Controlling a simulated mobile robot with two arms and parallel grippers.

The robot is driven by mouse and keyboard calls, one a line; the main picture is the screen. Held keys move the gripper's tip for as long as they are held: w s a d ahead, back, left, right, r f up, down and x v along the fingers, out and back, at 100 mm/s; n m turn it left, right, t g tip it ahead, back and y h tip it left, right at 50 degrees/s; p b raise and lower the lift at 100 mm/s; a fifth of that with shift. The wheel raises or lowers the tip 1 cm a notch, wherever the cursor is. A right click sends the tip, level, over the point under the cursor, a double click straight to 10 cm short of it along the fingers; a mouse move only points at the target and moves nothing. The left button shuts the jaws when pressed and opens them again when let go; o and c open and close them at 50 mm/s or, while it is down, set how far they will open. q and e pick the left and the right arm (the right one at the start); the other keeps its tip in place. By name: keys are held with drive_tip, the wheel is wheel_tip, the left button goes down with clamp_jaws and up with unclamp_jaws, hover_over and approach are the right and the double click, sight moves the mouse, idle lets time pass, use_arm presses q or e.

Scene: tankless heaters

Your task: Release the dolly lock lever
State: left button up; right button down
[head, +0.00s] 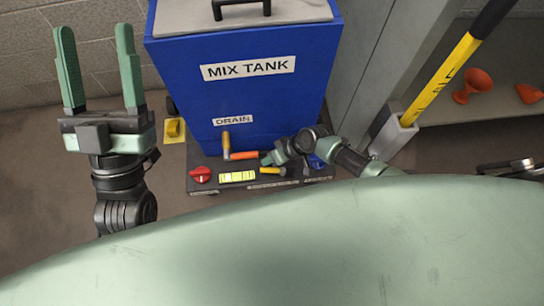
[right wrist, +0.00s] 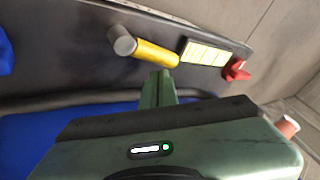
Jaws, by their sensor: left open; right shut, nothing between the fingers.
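The dark dolly (head: 215,187) carries a short yellow lever (head: 270,171) on its front deck; its small labels are unreadable, so I cannot confirm that this is the lock lever. In the right wrist view the yellow lever (right wrist: 155,53) has a grey round end. My right gripper (head: 268,159) is shut and empty, just behind the lever in the head view. Its fingertips (right wrist: 162,75) appear right at the lever's yellow part in the right wrist view; I cannot tell whether they touch. My left gripper (head: 98,70) is open and empty, raised left of the tank.
The blue mix tank (head: 245,85) stands on the dolly. A red knob (head: 201,174), a yellow level-like strip (head: 238,177), an orange handle (head: 245,155) and a blue part (head: 316,161) crowd the deck. A yellow-black post (head: 440,80) and orange funnels (head: 478,82) are at right.

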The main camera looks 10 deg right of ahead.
drive_tip(key=p+v, duration=0.1)
drive_tip(key=v, duration=0.2)
drive_tip(key=shift+r+p, duration=0.15)
drive_tip(key=shift+p, duration=0.2)
use_arm(q)
drive_tip(key=w+f+g+y+p, duration=0.1)
drive_tip(key=w+f+g+y, duration=0.2)
drive_tip(key=f+g, duration=0.6)
drive_tip(key=shift+w+a+f+y+p, duration=0.35)
drive_tip(key=shift+w+f, duration=0.8)
drive_tip(key=shift+f, duration=1.85)
use_arm(e)
drive_tip(key=shift+v, duration=2.2)
